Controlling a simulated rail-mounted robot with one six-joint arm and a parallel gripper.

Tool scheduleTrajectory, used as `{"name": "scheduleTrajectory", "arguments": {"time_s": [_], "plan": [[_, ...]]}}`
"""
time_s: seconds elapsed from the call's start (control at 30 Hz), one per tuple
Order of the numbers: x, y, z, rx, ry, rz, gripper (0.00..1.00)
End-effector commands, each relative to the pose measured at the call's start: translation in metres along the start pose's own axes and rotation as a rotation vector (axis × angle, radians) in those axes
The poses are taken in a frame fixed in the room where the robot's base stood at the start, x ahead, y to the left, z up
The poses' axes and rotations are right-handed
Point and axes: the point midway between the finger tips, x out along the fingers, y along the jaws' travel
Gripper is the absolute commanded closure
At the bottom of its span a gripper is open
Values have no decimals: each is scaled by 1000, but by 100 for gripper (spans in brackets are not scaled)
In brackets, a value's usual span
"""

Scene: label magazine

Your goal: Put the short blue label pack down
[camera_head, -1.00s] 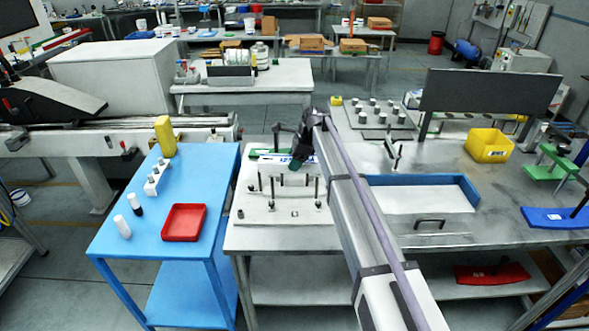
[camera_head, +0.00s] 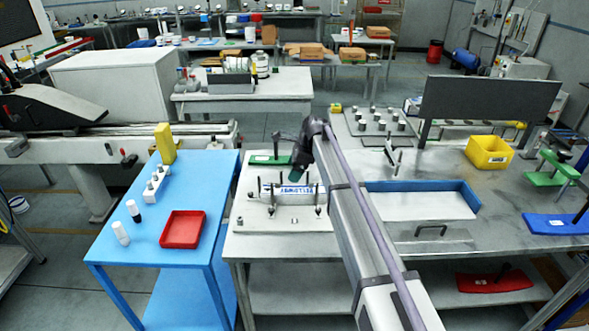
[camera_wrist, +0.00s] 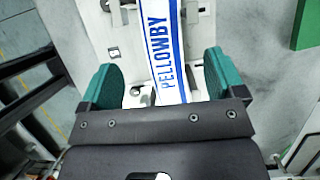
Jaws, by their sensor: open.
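The label pack (camera_head: 307,190) is white with blue stripes and blue PELLOWBY lettering. In the head view it lies among the upright posts of the pale fixture plate (camera_head: 262,223). In the wrist view the pack (camera_wrist: 159,42) runs lengthwise between my green finger pads. My gripper (camera_head: 297,174) is just above it, and in the wrist view my gripper (camera_wrist: 160,80) is open, with a visible gap on each side of the pack. The pack's near end is hidden by my gripper body.
A green piece (camera_head: 268,160) lies behind the fixture. The blue side table (camera_head: 140,245) on the left holds a red tray (camera_head: 182,229) and small bottles. A blue-edged tray (camera_head: 425,205) lies right of my arm. A yellow bin (camera_head: 488,150) stands farther right.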

Motion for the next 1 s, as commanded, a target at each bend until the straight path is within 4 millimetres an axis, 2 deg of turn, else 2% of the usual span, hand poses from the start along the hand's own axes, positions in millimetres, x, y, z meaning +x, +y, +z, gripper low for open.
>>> {"name": "scheduleTrajectory", "arguments": {"time_s": [0.2, 0.33, 0.47, 0.6, 0.73, 0.83, 1.0], "plan": [[-2, 0, 1, 0, 0, 0, 12], [-14, 0, 6, 0, 0, 0, 12], [-44, 0, 9, 1, 0, -1, 12], [-86, 0, 10, 2, 0, -1, 12], [-119, 0, 10, 1, 0, 0, 12], [-132, 0, 8, 1, 0, 0, 12], [-132, 0, 5, 0, 0, 0, 12]]}}
